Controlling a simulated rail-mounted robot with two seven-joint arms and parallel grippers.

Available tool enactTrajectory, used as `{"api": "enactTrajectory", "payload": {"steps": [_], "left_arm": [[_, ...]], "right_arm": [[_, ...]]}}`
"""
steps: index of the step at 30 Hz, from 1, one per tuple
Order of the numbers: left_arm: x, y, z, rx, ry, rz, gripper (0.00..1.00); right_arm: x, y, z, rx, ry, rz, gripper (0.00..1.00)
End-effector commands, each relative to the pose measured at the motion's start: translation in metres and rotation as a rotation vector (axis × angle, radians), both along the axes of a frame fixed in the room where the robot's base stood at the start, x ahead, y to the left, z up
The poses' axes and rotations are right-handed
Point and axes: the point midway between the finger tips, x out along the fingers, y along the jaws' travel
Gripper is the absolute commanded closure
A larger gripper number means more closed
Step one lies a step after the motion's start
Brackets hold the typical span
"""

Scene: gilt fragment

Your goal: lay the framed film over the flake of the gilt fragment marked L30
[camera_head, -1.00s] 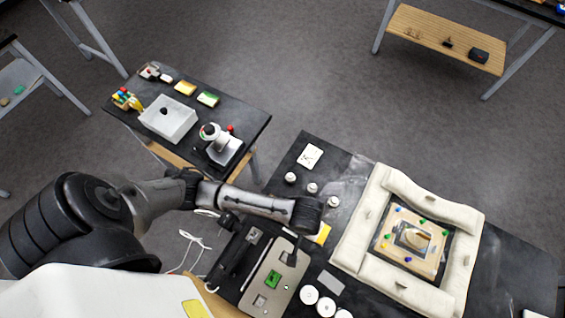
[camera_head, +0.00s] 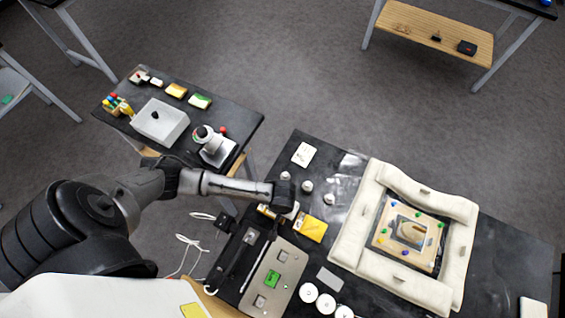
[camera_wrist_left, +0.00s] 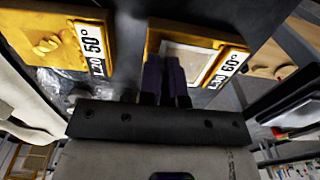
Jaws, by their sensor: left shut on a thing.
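My left gripper (camera_head: 288,205) is low over the left part of the dark table. My right gripper is not in view.
A grey device (camera_head: 287,262) with a green panel stands in front of the gripper. White round pots (camera_head: 309,292) and small knobs (camera_head: 307,186) are nearby. A side table (camera_head: 240,113) stands left.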

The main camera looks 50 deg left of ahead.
Motion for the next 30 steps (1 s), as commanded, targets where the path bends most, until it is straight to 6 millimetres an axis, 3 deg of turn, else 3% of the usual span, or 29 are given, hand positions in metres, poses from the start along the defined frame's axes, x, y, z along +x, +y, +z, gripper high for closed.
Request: {"api": "enactTrajectory", "payload": {"steps": [14, 15, 22, 30], "left_arm": [[-0.0001, -0.0003, -0.0062, -0.001, 0.000, 0.000, 1.00], [0.0002, -0.0001, -0.0057, -0.001, 0.000, -0.001, 0.91], [0.0001, 0.0000, -0.0056, 0.000, 0.000, 0.000, 0.69], [0.0003, 0.0002, -0.0041, 0.000, -0.001, -0.001, 0.69]], "right_arm": [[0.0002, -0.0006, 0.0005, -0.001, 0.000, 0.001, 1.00], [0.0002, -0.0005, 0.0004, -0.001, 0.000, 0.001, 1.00], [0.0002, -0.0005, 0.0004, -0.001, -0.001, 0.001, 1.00], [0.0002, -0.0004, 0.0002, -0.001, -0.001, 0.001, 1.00]]}}
